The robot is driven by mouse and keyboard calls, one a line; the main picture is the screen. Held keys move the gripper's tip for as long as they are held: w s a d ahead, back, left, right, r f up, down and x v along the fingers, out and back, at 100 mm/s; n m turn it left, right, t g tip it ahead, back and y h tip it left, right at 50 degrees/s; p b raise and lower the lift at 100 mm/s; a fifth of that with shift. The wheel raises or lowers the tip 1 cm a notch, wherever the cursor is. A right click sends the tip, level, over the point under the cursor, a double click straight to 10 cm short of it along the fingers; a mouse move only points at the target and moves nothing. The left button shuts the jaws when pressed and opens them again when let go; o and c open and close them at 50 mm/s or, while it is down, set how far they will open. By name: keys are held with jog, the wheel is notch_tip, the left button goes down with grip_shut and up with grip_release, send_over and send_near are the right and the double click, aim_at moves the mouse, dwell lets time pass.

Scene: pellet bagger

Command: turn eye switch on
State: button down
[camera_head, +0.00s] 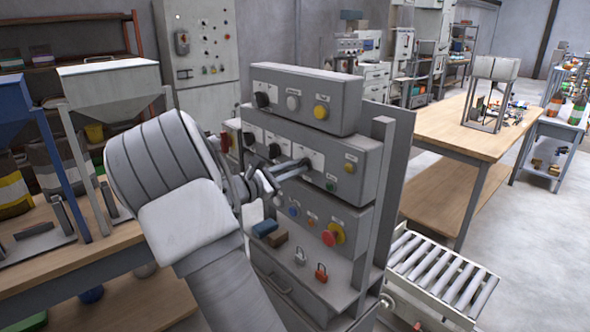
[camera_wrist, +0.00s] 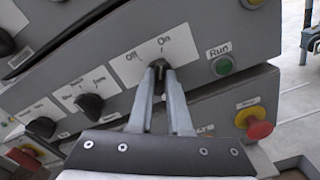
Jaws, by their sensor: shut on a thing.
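A rotary switch (camera_wrist: 158,65) with the marks Off and On sits on a white plate on the grey control panel. My gripper (camera_wrist: 164,75) has its two fingers closed on the small dark knob of this switch in the wrist view. The fingers hide most of the knob, so I cannot tell for sure which mark it points to. In the head view my gripper (camera_head: 302,164) reaches the middle box (camera_head: 362,193) of the panel from the left. I cannot read a name that says eye on this switch.
A green Run button (camera_wrist: 222,65) sits just right of the switch. Another dark knob (camera_wrist: 90,104) is to its left. A red stop knob (camera_head: 329,238) is on the box below. Padlocks (camera_head: 321,272) stand on the ledge. A roller conveyor (camera_head: 440,268) is at the right.

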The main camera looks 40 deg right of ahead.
jog(key=c, duration=0.9)
grip_release()
jog(key=shift+o, duration=0.2)
jog(key=shift+a, duration=0.15)
jog(key=s+a, duration=0.1)
jog(key=a, duration=1.6)
jog(key=shift+s, duration=0.15)
